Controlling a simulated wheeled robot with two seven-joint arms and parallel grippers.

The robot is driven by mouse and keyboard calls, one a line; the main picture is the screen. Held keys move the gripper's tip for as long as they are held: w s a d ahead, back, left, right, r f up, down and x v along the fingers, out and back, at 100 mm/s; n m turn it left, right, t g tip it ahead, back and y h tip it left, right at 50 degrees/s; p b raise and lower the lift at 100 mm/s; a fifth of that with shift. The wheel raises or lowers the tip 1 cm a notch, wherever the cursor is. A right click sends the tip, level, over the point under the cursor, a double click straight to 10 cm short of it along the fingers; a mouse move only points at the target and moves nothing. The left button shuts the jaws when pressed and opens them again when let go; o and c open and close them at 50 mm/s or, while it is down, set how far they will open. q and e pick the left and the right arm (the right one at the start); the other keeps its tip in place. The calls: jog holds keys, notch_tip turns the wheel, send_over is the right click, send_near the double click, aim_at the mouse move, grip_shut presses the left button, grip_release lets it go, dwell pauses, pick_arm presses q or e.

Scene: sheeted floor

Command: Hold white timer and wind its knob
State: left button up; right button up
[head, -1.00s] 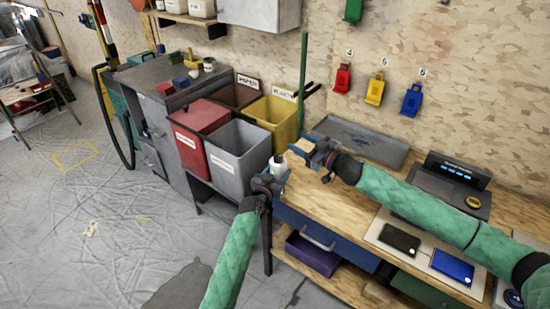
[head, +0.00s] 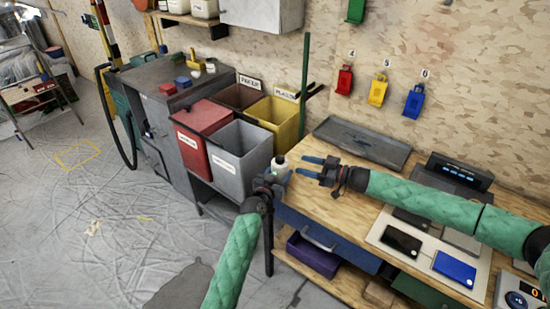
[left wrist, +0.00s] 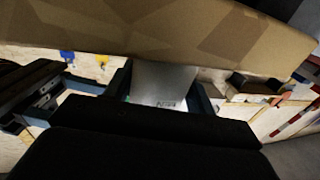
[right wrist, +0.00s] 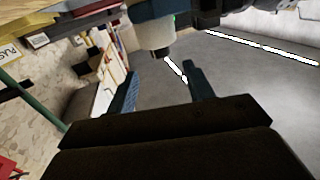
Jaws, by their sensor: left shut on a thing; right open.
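The white timer (head: 280,164) is a small pale cylinder with a dark top, held upright off the left edge of the workbench. My left gripper (head: 277,181) is shut on it from below. In the left wrist view, a pale grey surface (left wrist: 165,82), probably the timer's body, fills the gap between the fingers. My right gripper (head: 305,167) is open and empty just right of the timer, fingers pointing left toward it. In the right wrist view, the timer (right wrist: 155,38) sits beyond the open fingers (right wrist: 160,88), apart from them. The knob's details are too small to tell.
A grey bin (head: 240,150) and a red bin (head: 195,150) stand behind and left of the timer. Open floor lies left.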

aim_at(275, 161)
jog(key=x, duration=1.1)
jog(key=shift+w+a, duration=0.1)
jog(key=shift+a, duration=0.25)
jog(key=c, duration=1)
